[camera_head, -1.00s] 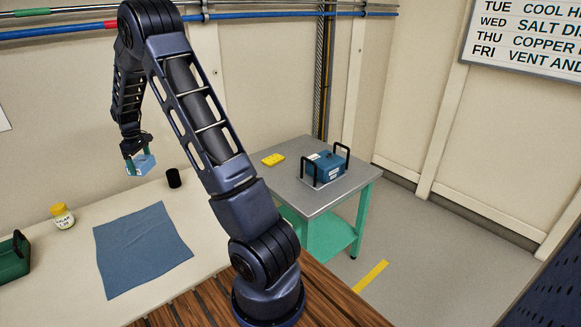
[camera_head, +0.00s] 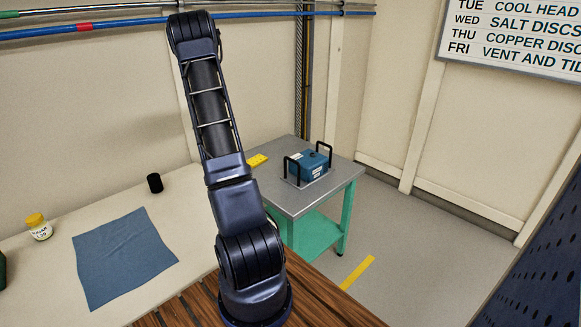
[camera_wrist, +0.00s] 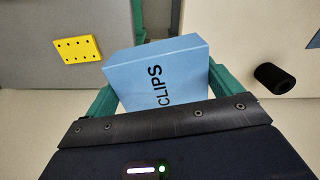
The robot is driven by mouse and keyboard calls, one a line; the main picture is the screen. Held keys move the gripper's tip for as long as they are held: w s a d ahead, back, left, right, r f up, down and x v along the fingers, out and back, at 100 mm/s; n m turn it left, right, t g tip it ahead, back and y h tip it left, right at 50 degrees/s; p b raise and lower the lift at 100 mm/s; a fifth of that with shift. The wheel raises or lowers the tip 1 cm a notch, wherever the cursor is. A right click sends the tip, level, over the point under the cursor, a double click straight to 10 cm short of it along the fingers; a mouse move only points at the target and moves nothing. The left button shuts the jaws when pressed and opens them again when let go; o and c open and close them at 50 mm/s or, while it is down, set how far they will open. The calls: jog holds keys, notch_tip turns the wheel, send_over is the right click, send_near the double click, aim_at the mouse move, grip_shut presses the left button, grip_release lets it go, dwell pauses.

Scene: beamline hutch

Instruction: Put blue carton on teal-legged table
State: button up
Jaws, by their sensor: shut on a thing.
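A light blue carton (camera_wrist: 160,75) marked "CLIPS" is held between the green fingers of my gripper (camera_wrist: 158,92) in the wrist view. The gripper is shut on it. In the head view my arm hides both gripper and carton. The teal-legged table (camera_head: 275,190) has a grey metal top and a teal lower shelf, and stands to the right of my arm. Its grey top also shows in the wrist view (camera_wrist: 50,110), at the left of the carton.
On the table are a yellow block (camera_head: 258,160) and a blue case (camera_head: 309,164) between black handles. The pale bench (camera_head: 115,205) at left holds a blue cloth (camera_head: 122,255), a black cylinder (camera_head: 154,183) and a yellow-lidded jar (camera_head: 38,228). The tabletop's front left part is clear.

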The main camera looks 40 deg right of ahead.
jog(key=s+d+f+m, duration=0.1)
jog(key=s+d, duration=0.4)
jog(key=d, duration=0.4)
jog(key=s+d+m, duration=0.2)
jog(key=s+d, duration=0.2)
jog(key=d, duration=0.5)
jog(key=f, duration=1.9)
jog(key=shift+s+f, duration=0.2)
jog(key=shift+f, duration=0.15)
jog(key=shift+f, duration=0.1)
